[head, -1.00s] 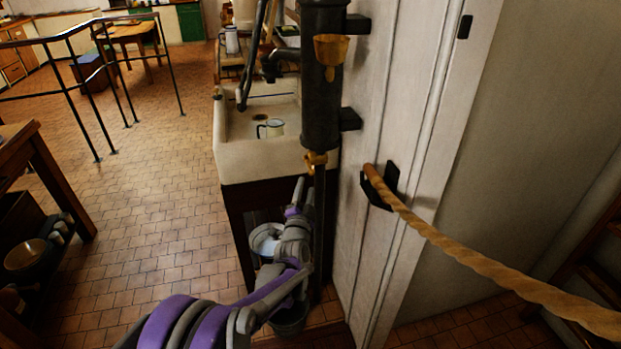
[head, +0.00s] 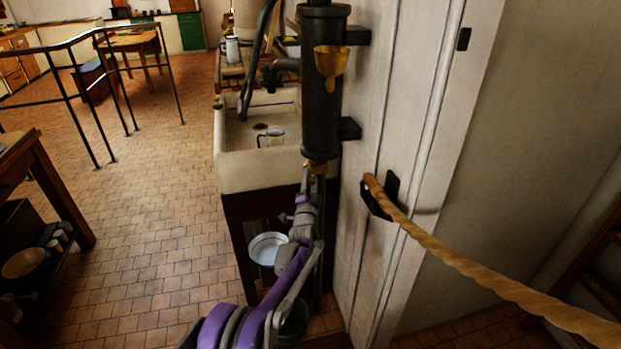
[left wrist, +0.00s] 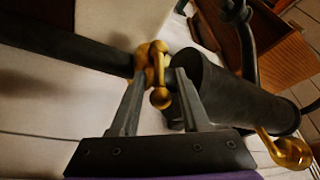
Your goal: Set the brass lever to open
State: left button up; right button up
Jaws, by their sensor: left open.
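The brass lever (left wrist: 159,97) shows in the left wrist view as a short, round-ended arm on a brass valve (left wrist: 152,62). The valve (head: 316,167) sits just under the black pump cylinder (head: 322,110), on a dark pipe. My left gripper (left wrist: 161,76) is open, with one finger on each side of the lever in the picture. I cannot tell whether either finger touches it. In the head view the left gripper (head: 314,182) is right below the valve and partly hides it and the lever. My right gripper is not in view.
A brass cup (head: 331,65) hangs on the cylinder. A white panelled wall and a rope (head: 470,268) are close on the right.

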pick_arm(q)
jog(key=shift+w, duration=0.2)
jog(key=shift+c, duration=0.3)
grip_shut()
dwell(1.1)
